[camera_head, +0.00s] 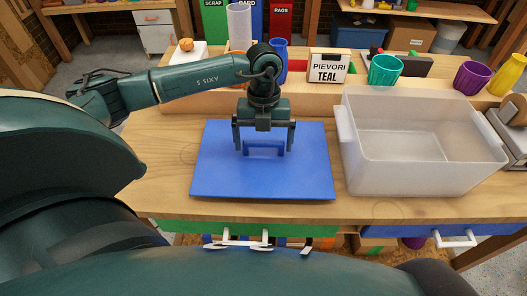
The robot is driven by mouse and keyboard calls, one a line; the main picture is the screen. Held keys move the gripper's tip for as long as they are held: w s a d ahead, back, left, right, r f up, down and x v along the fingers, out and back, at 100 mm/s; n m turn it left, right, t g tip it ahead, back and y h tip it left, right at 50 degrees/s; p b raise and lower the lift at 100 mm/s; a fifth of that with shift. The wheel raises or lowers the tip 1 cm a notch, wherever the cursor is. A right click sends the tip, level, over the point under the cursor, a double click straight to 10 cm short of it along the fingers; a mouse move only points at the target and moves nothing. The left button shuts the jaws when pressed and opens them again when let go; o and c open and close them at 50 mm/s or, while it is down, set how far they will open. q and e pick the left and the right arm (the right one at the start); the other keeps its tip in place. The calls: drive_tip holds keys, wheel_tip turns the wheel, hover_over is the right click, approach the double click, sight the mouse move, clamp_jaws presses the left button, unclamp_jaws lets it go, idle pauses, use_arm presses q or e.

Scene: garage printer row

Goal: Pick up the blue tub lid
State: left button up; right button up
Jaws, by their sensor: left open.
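The blue tub lid (262,180) lies flat on the wooden workbench (160,140), left of a clear tub. A raised blue handle (265,148) stands near the middle of its back half. My left gripper (263,148) points down over the lid with its jaws wide apart, one finger to each side of the handle. The fingers appear apart from the handle; I cannot tell whether the tips touch the lid. My right gripper is not in view.
The empty clear tub (420,170) stands close to the lid's right. Behind are a box labelled PIEVORI TEAL (328,66), a teal cup (385,69), a purple cup (473,77) and a blue cylinder (280,60). Drawers with white handles are below the front edge.

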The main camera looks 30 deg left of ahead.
use_arm(q)
drive_tip(key=shift+f, duration=0.55)
drive_tip(key=c, duration=0.7)
drive_tip(key=shift+c, duration=0.5)
drive_tip(key=shift+r, duration=0.15)
